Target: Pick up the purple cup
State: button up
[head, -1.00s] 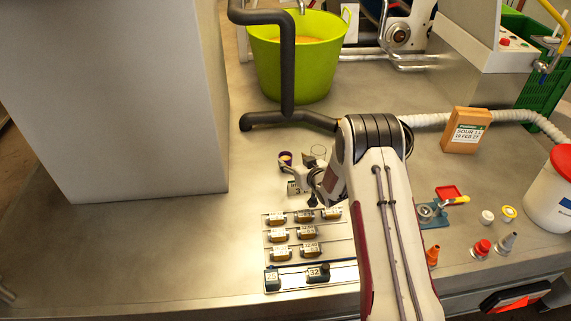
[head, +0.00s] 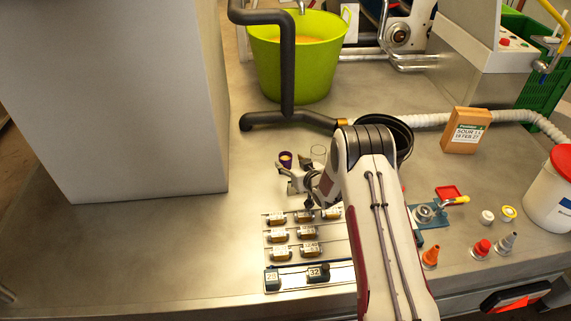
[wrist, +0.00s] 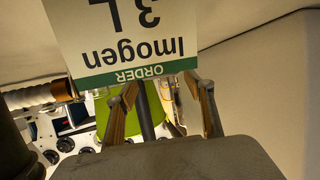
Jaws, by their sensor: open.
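The small purple cup (head: 286,160) stands upright on the metal counter in the head view, left of a clear glass (head: 318,153). My gripper (head: 287,179) is low over the counter, just on the near side of the cup, with its fingers apart. In the wrist view my gripper (wrist: 160,95) is open and I see nothing held between its fingers. A white and green order card (wrist: 145,35) reading "Imogen" and "3 L" appears upside down there and covers the upper middle. I cannot make out the cup in the wrist view.
A black pipe (head: 290,118) and a green tub (head: 300,60) stand behind the cup. A large grey block (head: 130,120) is at left; the counter between is clear.

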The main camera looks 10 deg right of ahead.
aim_at(283, 155)
jog(key=shift+w+a+f, duration=0.1)
jog(key=shift+w+f, duration=0.05)
jog(key=shift+w, duration=0.15)
jog(key=shift+w, duration=0.15)
jog(key=shift+x, duration=2.45)
jog(key=c, duration=1.3)
